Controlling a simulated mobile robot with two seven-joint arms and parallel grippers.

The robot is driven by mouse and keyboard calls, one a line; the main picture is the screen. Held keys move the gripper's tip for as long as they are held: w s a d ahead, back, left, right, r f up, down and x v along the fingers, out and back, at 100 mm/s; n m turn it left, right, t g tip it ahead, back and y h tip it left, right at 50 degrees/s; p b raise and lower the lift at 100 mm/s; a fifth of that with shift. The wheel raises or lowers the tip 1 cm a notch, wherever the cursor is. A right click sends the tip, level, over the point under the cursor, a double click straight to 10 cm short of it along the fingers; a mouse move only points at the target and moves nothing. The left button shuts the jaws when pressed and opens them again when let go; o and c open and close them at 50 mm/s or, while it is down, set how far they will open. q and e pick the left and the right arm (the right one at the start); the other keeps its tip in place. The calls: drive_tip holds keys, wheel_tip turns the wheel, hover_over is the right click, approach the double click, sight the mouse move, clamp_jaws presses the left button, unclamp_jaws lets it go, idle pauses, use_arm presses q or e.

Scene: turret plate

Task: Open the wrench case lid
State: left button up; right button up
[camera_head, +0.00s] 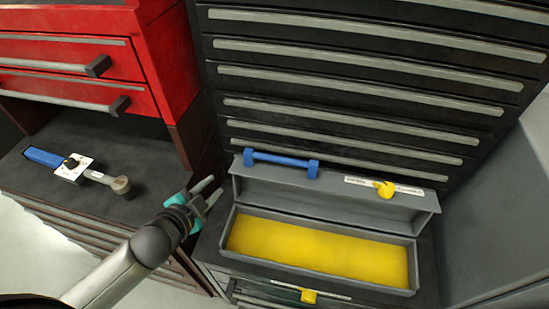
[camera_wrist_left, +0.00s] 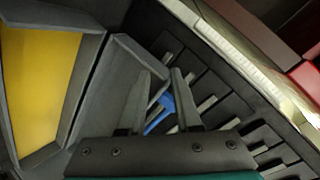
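The grey wrench case (camera_head: 290,278) stands on a dark surface in front of a drawer cabinet. Its lid (camera_head: 345,203) is raised, tilted back towards the cabinet, and the yellow interior (camera_head: 318,249) shows. A blue handle (camera_head: 281,159) sits on the lid's upper edge; a yellow latch (camera_head: 385,189) is on the lid and another yellow piece (camera_head: 308,296) is on the case front. My left gripper (camera_head: 209,190) is open and empty, left of the case and apart from it. In the left wrist view, the blue handle (camera_wrist_left: 158,112) shows between the fingers (camera_wrist_left: 161,76). My right gripper is not in view.
A torque wrench (camera_head: 85,172) with a blue grip lies on the dark top at left. A red drawer unit (camera_head: 70,70) rises behind it. Dark drawers with grey pulls (camera_head: 360,87) stand behind the case. A grey panel (camera_head: 495,220) is close at right.

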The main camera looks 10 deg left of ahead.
use_arm(q)
wheel_tip(320, 180, up, 4)
drive_tip(key=w+m+t+h, duration=0.1)
drive_tip(key=w+m+h, duration=0.1)
drive_tip(key=m+h, duration=0.3)
drive_tip(key=m+g+h+p, duration=0.25)
drive_tip(key=m+h, duration=0.25)
drive_tip(key=m, duration=0.4)
approach(277, 161)
drive_tip(key=shift+g, duration=0.35)
drive_tip(key=x, duration=0.9)
drive_tip(key=shift+w+d+r+b, duration=0.1)
drive_tip(key=shift+w+r+b, duration=0.05)
drive_tip(key=shift+w+b, duration=0.2)
clamp_jaws()
